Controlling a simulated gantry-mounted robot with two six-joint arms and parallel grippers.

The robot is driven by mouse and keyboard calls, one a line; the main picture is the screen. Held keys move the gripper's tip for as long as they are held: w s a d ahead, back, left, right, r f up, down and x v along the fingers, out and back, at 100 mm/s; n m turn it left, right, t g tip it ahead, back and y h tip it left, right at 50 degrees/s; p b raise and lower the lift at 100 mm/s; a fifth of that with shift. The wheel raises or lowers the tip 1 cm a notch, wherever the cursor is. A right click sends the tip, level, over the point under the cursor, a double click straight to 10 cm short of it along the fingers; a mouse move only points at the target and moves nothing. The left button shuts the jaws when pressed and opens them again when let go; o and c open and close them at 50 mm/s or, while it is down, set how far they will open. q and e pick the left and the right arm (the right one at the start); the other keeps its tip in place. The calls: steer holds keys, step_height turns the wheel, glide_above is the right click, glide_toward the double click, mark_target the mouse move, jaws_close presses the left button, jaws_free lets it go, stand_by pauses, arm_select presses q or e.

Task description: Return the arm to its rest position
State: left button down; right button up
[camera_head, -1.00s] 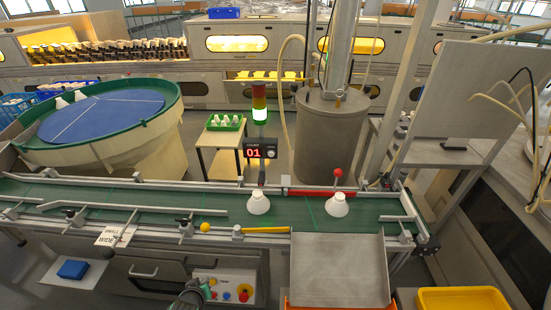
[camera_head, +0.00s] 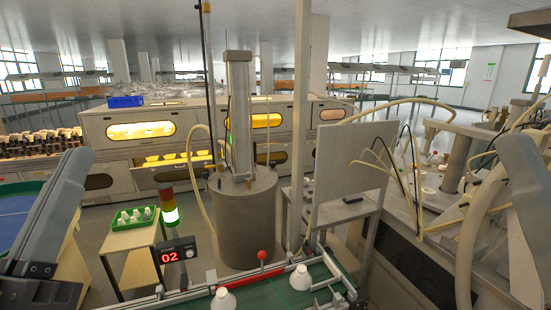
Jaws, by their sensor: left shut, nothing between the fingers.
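My left arm comes in at the lower left edge, with a dark grey link slanting down. My left gripper (camera_head: 38,286) is at the bottom left corner, partly cut off by the frame. It is shut and holds nothing. A grey link of my right arm hangs at the right edge; its gripper is out of view. Two white bulbs stand on the green conveyor (camera_head: 262,300): one bulb (camera_head: 223,299) at the bottom edge and one bulb (camera_head: 300,277) to its right, both well apart from my left gripper.
A counter (camera_head: 176,252) reads 02 below a signal tower lit green (camera_head: 169,213). A green tray (camera_head: 131,218) with white pieces sits on a small table. A grey cylindrical tank (camera_head: 243,225) stands behind the conveyor. Hoses and machinery fill the right side.

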arm_select(q)
steer(key=s+r+m+t+h, duration=0.1)
steer(key=s+r+m+t, duration=0.15)
steer(key=s, duration=0.35)
step_height(320, 180, up, 38)
steer(key=p, duration=3.8)
steer(key=shift+w+d+m+g+h, duration=0.3)
steer(key=shift+w+m+g, duration=0.05)
steer(key=shift+g, duration=0.1)
